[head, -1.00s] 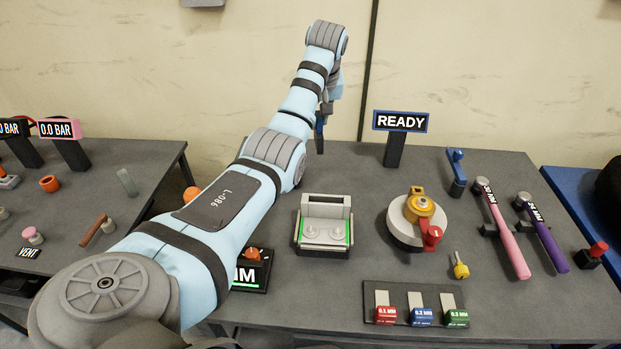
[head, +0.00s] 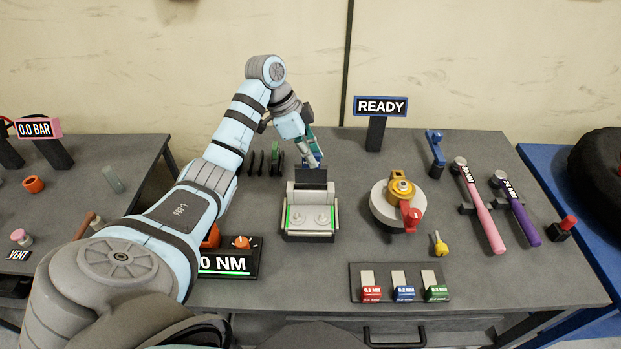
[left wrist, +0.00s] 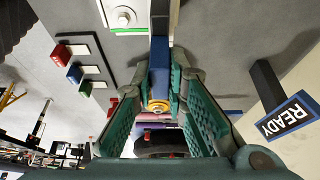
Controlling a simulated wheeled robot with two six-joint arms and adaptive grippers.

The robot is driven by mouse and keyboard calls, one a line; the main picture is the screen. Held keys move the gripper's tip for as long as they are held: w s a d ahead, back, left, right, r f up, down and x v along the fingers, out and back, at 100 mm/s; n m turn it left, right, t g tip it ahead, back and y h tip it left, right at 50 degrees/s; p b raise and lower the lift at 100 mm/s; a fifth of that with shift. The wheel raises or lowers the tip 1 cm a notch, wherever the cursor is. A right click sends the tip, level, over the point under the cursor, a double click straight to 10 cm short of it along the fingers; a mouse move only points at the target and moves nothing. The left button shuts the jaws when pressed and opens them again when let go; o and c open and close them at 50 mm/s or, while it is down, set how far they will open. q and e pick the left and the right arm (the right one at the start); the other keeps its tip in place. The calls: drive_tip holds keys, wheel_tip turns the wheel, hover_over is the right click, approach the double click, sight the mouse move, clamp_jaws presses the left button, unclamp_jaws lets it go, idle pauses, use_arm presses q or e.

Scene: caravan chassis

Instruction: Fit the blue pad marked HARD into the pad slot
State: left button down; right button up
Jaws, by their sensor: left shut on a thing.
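The blue pad (head: 319,156) is in my left gripper (head: 309,160), which is shut on it. A dark plate (head: 312,178), apparently the pad's lower part, stands upright at the back of the grey fixture (head: 311,222) with green strips. The fixture's upper block, apparently holding the pad slot, is partly covered by this plate; I cannot tell whether the plate is in it or just behind it. In the left wrist view the blue part (left wrist: 160,72) lies between the fingers, beside the fixture (left wrist: 122,16). No HARD marking is readable. My right gripper is not in view.
Several dark pads, one with a green top (head: 277,154), stand behind the fixture to the left. Colored blocks (head: 402,292) lie in front. A torque display (head: 222,264) is front left.

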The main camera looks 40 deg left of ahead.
sight(313, 181)
use_arm(q)
wheel_tip(313, 181, down, 7)
drive_tip(key=shift+w+a+f, duration=0.1)
drive_tip(key=shift+f, duration=0.1)
drive_tip(key=c, duration=1.7)
unclamp_jaws()
drive_tip(key=shift+o, duration=0.5)
drive_tip(key=v, duration=1.2)
